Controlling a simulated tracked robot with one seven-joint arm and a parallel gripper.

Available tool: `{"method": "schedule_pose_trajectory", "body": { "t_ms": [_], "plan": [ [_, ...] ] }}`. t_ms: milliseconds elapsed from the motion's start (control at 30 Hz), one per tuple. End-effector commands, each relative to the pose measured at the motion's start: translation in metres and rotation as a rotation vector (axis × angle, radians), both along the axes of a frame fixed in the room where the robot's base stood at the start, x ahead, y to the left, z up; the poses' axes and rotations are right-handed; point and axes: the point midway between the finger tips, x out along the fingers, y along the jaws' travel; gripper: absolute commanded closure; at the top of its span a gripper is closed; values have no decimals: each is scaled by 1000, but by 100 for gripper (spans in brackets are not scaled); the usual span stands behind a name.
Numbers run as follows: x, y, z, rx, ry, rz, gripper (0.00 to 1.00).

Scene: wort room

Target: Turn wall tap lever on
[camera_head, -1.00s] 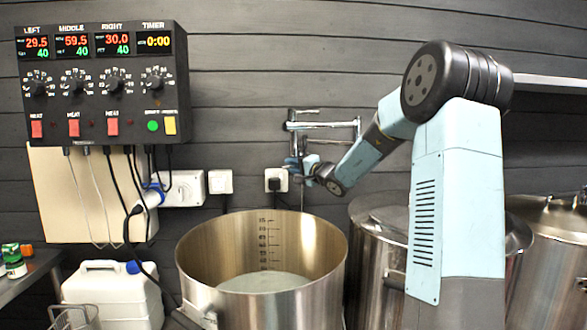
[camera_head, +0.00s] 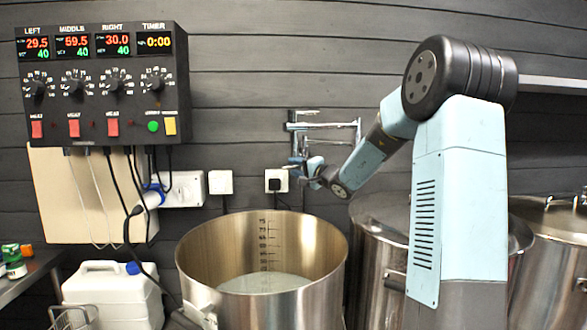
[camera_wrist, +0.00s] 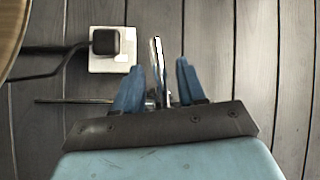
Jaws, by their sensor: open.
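The metal wall tap (camera_head: 325,126), with a jointed double-bar arm, is mounted on the dark plank wall above and behind the open pot (camera_head: 188,258). My gripper (camera_head: 298,168) is at the lower left end of the tap. In the wrist view, my gripper (camera_wrist: 157,85) is open, with its two blue fingers on either side of a narrow shiny metal bar (camera_wrist: 158,62). I cannot tell whether this bar is the tap's lever or its spout. Gaps show on both sides of the bar. The lever is not clear in the head view.
A wall socket with a black plug (camera_head: 276,185) is just below left of my gripper; it also shows in the wrist view (camera_wrist: 108,62). A control box (camera_head: 100,85) hangs at upper left. Lidded pots (camera_head: 370,235) stand at right. A white canister (camera_head: 105,292) stands at lower left.

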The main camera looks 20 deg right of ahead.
Motion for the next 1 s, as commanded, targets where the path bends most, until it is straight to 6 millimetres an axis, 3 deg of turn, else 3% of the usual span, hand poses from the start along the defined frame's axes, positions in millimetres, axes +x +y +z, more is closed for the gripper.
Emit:
{"method": "schedule_pose_trajectory", "body": {
  "t_ms": [500, 700, 1000],
  "plan": [
    [-87, -42, -6, -2, 1, -2, 60],
    [-104, -51, -8, -1, 2, -1, 60],
    [-108, -52, -8, -1, 2, -1, 60]
  ]
}}
